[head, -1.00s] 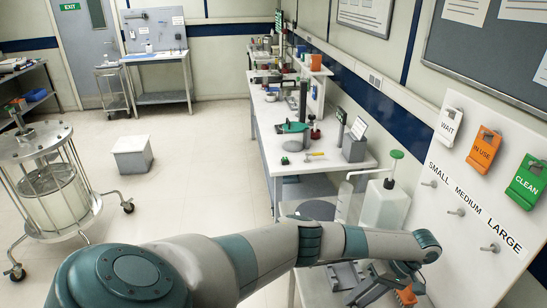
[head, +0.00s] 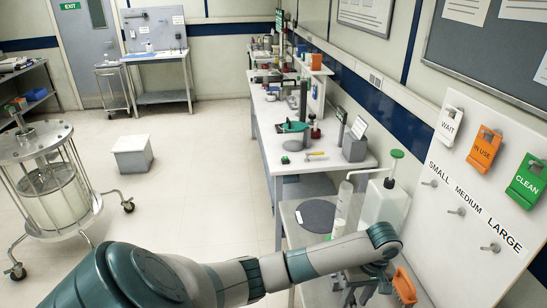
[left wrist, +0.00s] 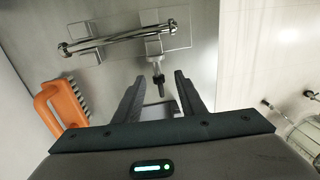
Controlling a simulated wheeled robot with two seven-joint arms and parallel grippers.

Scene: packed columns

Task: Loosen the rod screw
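My left gripper (head: 362,293) is low over the near bench at the bottom of the head view, mostly hidden under my arm. In the left wrist view its two dark fingers (left wrist: 157,88) are apart, with nothing gripped. A small metal screw with a dark stem (left wrist: 158,78) shows in line with the gap between the fingertips; I cannot tell whether they touch it. It sits below a metal block (left wrist: 153,46) on a pale plate. A shiny metal rod (left wrist: 118,38) runs across beside the block. My right gripper is not in view.
An orange brush (head: 404,286) lies right of the gripper; it also shows in the left wrist view (left wrist: 66,103). A white pump bottle (head: 384,206) and a dark round mat (head: 316,215) are behind. A wheeled column (head: 48,195) stands on the floor at left.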

